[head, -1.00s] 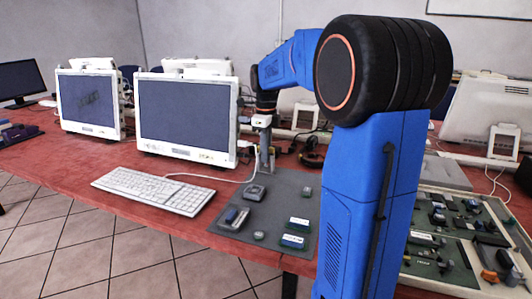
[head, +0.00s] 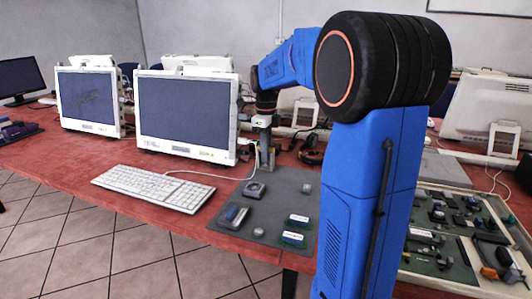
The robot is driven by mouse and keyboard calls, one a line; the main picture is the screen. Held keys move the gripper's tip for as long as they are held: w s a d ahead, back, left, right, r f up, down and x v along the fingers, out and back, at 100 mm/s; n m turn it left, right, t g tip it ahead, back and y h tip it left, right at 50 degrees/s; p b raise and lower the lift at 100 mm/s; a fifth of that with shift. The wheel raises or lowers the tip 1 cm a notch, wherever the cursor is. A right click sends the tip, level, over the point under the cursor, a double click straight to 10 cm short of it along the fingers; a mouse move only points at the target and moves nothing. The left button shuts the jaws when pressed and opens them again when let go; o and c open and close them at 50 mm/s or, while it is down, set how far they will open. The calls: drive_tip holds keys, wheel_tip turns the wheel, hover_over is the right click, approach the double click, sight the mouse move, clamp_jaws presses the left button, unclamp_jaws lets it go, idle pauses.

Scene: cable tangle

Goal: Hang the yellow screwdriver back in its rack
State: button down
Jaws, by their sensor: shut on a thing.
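My gripper (head: 265,157) points down at the back left part of the dark grey mat (head: 280,207), just right of the large white monitor. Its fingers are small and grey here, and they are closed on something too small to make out. I cannot see the yellow screwdriver or its rack in this view. My blue arm hides part of the mat and of the table behind it. A thin white cable (head: 205,176) runs from the keyboard toward the gripper; I cannot tell whether they touch.
Several small devices, including a dark grey one (head: 254,190), lie on the mat. A white keyboard (head: 153,189) lies left of it, before a white monitor (head: 186,115). Dark cables (head: 312,150) lie behind, right of the gripper. A tray of parts (head: 414,276) is at the right.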

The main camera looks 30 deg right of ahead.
drive_tip(key=c, duration=1.7)
unclamp_jaws()
wheel_tip(320, 180, up, 18)
drive_tip(key=shift+f, duration=0.25)
wheel_tip(320, 180, up, 6)
drive_tip(key=shift+f, duration=0.1)
